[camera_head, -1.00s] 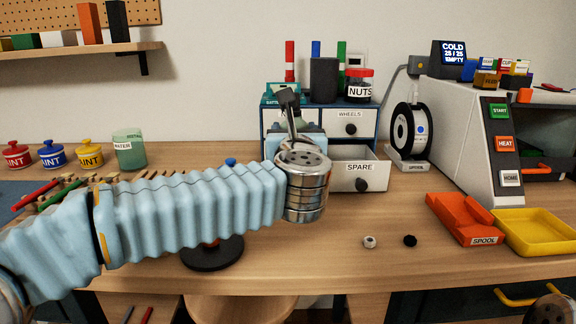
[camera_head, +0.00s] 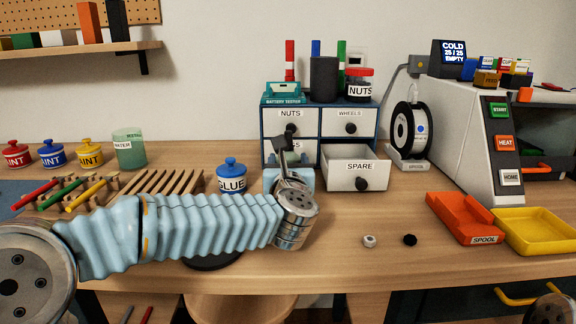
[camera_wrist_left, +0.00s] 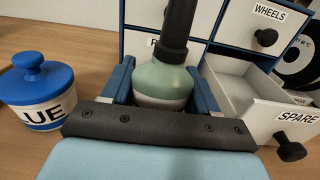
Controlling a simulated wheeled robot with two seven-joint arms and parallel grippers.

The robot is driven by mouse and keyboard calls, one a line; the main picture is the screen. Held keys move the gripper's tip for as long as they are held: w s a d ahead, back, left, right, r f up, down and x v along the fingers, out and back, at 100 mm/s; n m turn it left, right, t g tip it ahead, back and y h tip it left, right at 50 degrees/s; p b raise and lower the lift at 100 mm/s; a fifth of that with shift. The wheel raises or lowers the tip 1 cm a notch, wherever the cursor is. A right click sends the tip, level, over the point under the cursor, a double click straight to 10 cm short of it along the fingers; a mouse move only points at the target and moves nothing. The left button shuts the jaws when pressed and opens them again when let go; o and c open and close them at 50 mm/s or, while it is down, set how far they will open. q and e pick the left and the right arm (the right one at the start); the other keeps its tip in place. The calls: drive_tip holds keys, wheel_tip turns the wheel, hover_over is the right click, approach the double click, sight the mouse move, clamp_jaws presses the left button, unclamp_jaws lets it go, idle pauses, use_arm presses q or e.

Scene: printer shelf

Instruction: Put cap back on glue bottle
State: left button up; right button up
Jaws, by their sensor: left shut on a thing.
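In the head view this gripper (camera_head: 287,181) is right of the jar, before the drawers. My right gripper is not in view.
An open SPARE drawer (camera_head: 358,167) juts out right of my left gripper. A slatted wooden rack (camera_head: 160,182) lies left of the glue jar. White (camera_head: 369,241) and black (camera_head: 410,240) small pieces lie on the front table, which is otherwise clear there. An orange SPOOL tray (camera_head: 465,217) is further right.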

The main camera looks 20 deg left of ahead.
use_arm(q)
drive_tip(key=shift+f, duration=0.2)
drive_tip(key=shift+f, duration=0.15)
drive_tip(key=o, duration=1.5)
drive_tip(key=shift+r, duration=0.25)
drive_tip(key=shift+s+d+f, duration=0.1)
drive_tip(key=shift+s+f, duration=0.05)
drive_tip(key=shift+s, duration=0.2)
drive_tip(key=b+v, duration=0.2)
drive_tip(key=v, duration=0.9)
drive_tip(key=shift+s, duration=0.15)
